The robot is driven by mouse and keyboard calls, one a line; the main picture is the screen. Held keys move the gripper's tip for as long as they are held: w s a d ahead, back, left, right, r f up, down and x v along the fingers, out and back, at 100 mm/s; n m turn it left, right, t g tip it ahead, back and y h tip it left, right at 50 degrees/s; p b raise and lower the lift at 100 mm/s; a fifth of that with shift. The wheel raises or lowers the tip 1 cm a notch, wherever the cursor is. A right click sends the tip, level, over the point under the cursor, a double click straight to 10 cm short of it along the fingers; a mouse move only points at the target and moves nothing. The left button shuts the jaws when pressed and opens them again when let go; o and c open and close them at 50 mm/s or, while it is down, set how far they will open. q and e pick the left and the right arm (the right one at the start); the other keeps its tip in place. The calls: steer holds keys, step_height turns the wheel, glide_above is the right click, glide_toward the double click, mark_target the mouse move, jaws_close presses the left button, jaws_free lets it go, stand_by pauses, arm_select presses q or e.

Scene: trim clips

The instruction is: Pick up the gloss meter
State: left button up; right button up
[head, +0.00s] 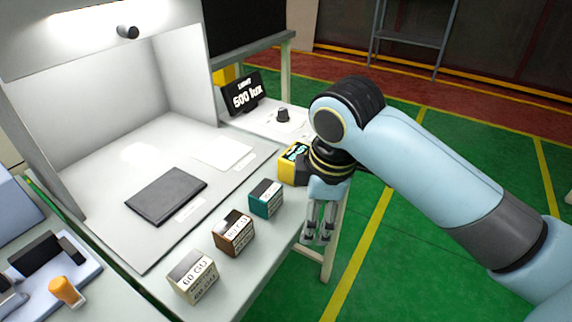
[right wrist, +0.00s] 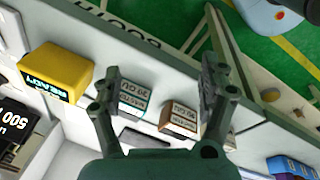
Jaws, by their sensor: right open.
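The gloss meter looks to be the yellow box with a small lit display (head: 291,165), at the right end of the bench front and partly hidden by my right wrist. In the right wrist view the yellow box (right wrist: 58,70) lies left of the fingers, its display reading "READY". My right gripper (head: 318,238) points down off the bench's right front edge, fingers apart and empty. It also shows open in the right wrist view (right wrist: 155,88), apart from the yellow box. My left gripper is not in view.
Teal (head: 265,198), brown (head: 233,233) and cream (head: 193,277) gloss blocks stand along the bench front. A dark panel (head: 166,195) lies in the lit booth. A tray with an orange-topped item (head: 66,291) is at lower left.

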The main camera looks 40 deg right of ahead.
steer(key=w+n, duration=0.1)
steer(key=w+d+r+n, duration=0.1)
steer(key=w, duration=0.1)
steer(key=w+d+n, duration=0.1)
steer(key=shift+w+d+r+n+g, duration=0.1)
steer(key=shift+w+r+n+g, duration=0.25)
steer(key=shift+r+n+g, duration=0.05)
steer(key=w+d+r+n, duration=0.2)
steer(key=w, duration=0.1)
steer(key=w+d+r+n, duration=0.2)
steer(key=w+n, duration=0.1)
steer(key=w+d+r+n+g, duration=0.1)
steer(key=w+d+r+n, duration=0.1)
steer(key=w+d+r, duration=0.1)
steer(key=shift+w+n, duration=0.15)
steer(key=shift+n, duration=0.25)
steer(key=shift+w+d+y, duration=0.15)
steer(key=shift+d+y, duration=0.05)
steer(key=shift+y, duration=0.1)
steer(key=shift+n, duration=0.3)
step_height(320, 180, down, 5)
steer(key=shift+r, duration=0.2)
step_height(320, 180, down, 6)
steer(key=shift+w+r, duration=0.15)
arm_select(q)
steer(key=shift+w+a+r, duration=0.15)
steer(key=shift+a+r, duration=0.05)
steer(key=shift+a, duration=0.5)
arm_select(e)
steer(key=shift+c, duration=0.4)
